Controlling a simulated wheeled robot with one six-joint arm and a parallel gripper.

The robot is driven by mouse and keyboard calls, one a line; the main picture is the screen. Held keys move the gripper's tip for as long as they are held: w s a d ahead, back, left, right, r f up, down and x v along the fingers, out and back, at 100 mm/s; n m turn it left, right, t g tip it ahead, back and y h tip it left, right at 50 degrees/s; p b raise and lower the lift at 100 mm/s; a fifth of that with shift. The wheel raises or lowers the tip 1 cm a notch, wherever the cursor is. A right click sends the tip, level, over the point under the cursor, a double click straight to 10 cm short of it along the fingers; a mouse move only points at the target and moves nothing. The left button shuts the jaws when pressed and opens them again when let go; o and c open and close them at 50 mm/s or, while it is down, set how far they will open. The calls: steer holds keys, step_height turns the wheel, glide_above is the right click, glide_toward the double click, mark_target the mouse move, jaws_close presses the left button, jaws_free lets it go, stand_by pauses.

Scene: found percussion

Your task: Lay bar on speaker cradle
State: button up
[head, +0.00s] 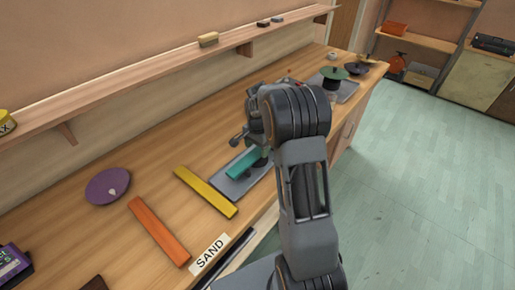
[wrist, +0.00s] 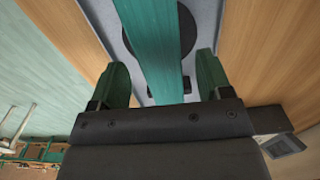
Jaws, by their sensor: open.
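A teal bar (head: 243,163) lies over a grey plate (head: 229,187), partly hidden by my arm in the head view. In the wrist view the teal bar (wrist: 157,40) runs lengthwise above a black round shape (wrist: 187,30) on the grey plate (wrist: 100,14), which looks like the speaker cradle. My gripper (wrist: 161,72) is open, with one green finger on each side of the bar and visible gaps between. A yellow bar (head: 205,192) and an orange bar (head: 159,231) lie on the bench to the left.
A purple disc (head: 107,187) lies at the bench's left, and a SAND label (head: 209,253) is at the front edge. A green disc on a stand (head: 333,73) and a dark disc (head: 357,69) stand farther along. A wall shelf (head: 150,72) runs above the bench.

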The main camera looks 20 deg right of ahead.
mark_target(257, 151)
step_height(257, 151, up, 11)
steer(key=s+a+r+n+t, duration=0.1)
steer(key=s+a+r+n, duration=0.2)
steer(key=s, duration=0.3)
steer(key=s+a+r+n+t, duration=0.1)
steer(key=s+a+r+n, duration=0.1)
steer(key=s+a+n, duration=0.25)
steer(key=s+a+f+n+t, duration=0.2)
steer(key=s+n, duration=0.3)
steer(key=s, duration=0.6)
steer(key=shift+s+a+n+b, duration=0.25)
steer(key=shift+a+n+b, duration=0.1)
steer(key=shift+a+b, duration=0.1)
steer(key=shift+f, duration=0.1)
